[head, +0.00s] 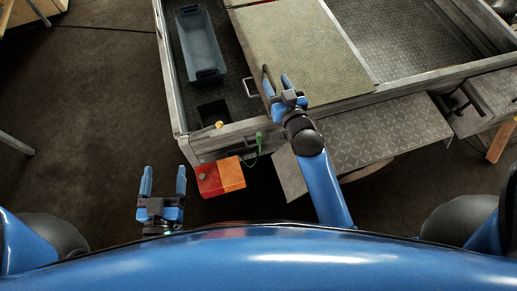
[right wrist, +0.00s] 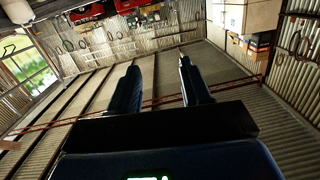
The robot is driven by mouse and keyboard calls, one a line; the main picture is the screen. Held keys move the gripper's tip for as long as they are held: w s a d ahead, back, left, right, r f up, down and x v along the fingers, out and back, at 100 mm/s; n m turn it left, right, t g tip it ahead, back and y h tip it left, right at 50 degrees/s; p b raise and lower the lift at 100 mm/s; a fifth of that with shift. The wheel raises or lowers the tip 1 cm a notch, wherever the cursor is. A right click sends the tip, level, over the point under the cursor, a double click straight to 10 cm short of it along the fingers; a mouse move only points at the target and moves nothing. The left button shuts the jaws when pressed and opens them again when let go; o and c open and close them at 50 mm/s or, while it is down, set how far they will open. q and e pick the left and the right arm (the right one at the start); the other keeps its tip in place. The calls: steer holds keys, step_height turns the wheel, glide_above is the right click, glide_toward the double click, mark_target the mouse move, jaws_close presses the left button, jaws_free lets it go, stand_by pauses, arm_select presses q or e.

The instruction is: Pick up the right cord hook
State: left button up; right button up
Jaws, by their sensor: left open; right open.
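I cannot clearly make out the right cord hook in either view. A small green piece with a thin green cord (head: 258,141) hangs at the trailer's near edge, and I cannot tell whether it is part of a cord hook. My right gripper (head: 276,79) is open and empty over the near left corner of the flat panel, up and to the right of the green cord. In the right wrist view its spread fingers (right wrist: 158,68) have nothing between them. My left gripper (head: 164,174) is open and empty over the floor, left of the trailer's corner light.
The grey trailer (head: 170,85) holds a blue-grey crate (head: 201,48) and bears a flat panel (head: 300,45). A red and orange light (head: 221,177) and a yellow knob (head: 219,124) are at its near corner. A checkered metal plate (head: 375,140) lies at right.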

steer(key=w+a+f+g+b, duration=0.1)
steer(key=w+a+f+g, duration=0.35)
steer(key=w+a, duration=0.25)
steer(key=g+h, duration=0.5)
steer(key=g, duration=0.7)
glide_above(260, 133)
step_height(260, 133, down, 9)
steer(key=shift+w+a+f+b, duration=0.1)
steer(key=shift+w+f+b, duration=0.1)
steer(key=shift+b, duration=0.1)
steer(key=shift+s+f, duration=0.15)
steer(key=shift+f, duration=0.2)
step_height(260, 133, down, 4)
steer(key=shift+f, duration=0.25)
steer(key=shift+s+a+f, duration=0.1)
steer(key=shift+s+f, duration=0.05)
steer(key=shift+f, duration=2.5)
